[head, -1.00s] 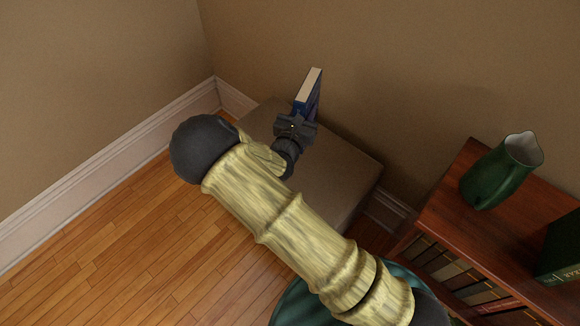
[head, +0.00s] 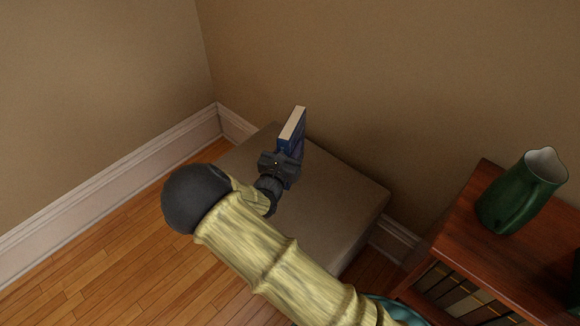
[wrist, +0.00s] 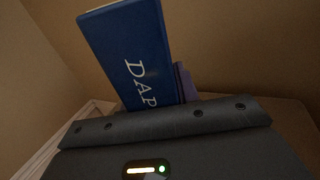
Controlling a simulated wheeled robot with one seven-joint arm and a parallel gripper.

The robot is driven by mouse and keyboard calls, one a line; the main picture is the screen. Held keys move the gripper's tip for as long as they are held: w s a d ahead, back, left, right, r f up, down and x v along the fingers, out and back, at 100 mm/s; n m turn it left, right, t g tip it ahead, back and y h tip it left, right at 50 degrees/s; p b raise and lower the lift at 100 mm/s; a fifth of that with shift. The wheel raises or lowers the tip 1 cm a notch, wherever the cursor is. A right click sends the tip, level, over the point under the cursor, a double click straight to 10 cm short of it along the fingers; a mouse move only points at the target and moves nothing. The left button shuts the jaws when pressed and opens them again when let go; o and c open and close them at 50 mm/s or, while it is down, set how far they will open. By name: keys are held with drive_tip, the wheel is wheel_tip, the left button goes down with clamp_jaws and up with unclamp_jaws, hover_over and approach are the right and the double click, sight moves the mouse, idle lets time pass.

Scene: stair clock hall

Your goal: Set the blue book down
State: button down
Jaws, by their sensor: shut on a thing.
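The blue book (head: 292,132) is upright in my gripper (head: 281,158), with its pale page edge facing up in the head view. In the wrist view the blue book (wrist: 128,52) shows a dark blue face with white letters reading "DAP", the rest hidden behind the gripper body. My gripper is shut on the book's near end. The book is over the far part of a brown-grey padded block (head: 335,205). I cannot tell whether it touches the block's top. A purple-blue piece (wrist: 185,82) shows beside the book in the wrist view; I cannot tell what it is.
A wooden bookcase (head: 462,243) stands at the right, with a green pitcher (head: 520,190) on top and books on its shelf. Walls close in behind and to the left. The right part of the block's top is bare.

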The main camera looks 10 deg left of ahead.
drive_tip(key=shift+f, duration=0.85)
drive_tip(key=shift+f+b, duration=0.75)
drive_tip(key=shift+f, duration=1.3)
drive_tip(key=c, duration=1)
unclamp_jaws()
drive_tip(key=shift+c, duration=0.2)
